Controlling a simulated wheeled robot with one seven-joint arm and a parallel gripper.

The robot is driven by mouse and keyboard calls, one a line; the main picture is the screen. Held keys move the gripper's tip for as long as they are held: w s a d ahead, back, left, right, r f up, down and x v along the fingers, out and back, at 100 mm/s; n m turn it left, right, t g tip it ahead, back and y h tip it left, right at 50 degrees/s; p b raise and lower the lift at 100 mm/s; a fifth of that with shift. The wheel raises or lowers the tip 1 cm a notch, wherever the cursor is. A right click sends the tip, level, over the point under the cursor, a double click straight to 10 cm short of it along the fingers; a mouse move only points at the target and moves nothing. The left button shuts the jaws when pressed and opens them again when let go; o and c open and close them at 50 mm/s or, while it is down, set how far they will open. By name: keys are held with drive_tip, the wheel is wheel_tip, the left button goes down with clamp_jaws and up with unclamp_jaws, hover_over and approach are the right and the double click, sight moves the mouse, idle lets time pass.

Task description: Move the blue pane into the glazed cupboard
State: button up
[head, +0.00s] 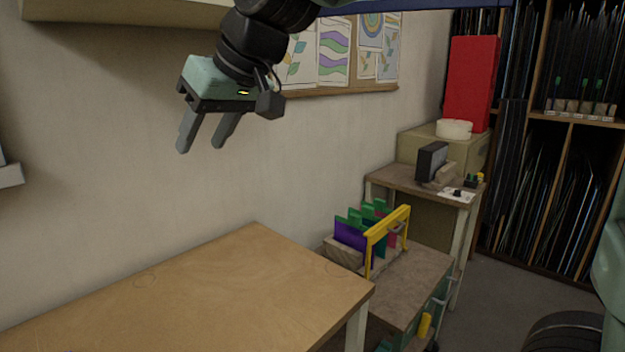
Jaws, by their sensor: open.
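My gripper (201,148) is open and empty, high on the left in front of the wall, fingers pointing down. Several coloured panes stand upright in a wooden rack (343,254) on a low trolley at centre right. The front one is a violet-blue pane (352,238); green ones and a red one stand behind it. I cannot tell whether the violet-blue one is the blue pane. My gripper is well apart from the rack, up and to the left. No glazed cupboard can be made out for certain.
A bare wooden table (200,295) fills the lower left. The trolley (415,280) has a yellow handle (388,232). A small bench (400,181) behind holds a dark panel (432,160) in a wooden stand. Tall shelves (570,120) of sheets stand at right.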

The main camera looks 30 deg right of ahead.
drive_tip(key=s+d+f+n+g+h, duration=0.1)
drive_tip(key=s+f+g+h, duration=0.1)
drive_tip(key=s+f, duration=1)
drive_tip(key=s+d+f+n+g+h, duration=0.1)
drive_tip(key=s+f+g, duration=0.3)
drive_tip(key=s+f, duration=0.8)
drive_tip(key=shift+s+d+f+h, duration=0.15)
drive_tip(key=shift+s+d+h, duration=0.25)
drive_tip(key=shift+d, duration=0.2)
drive_tip(key=shift+w, duration=0.1)
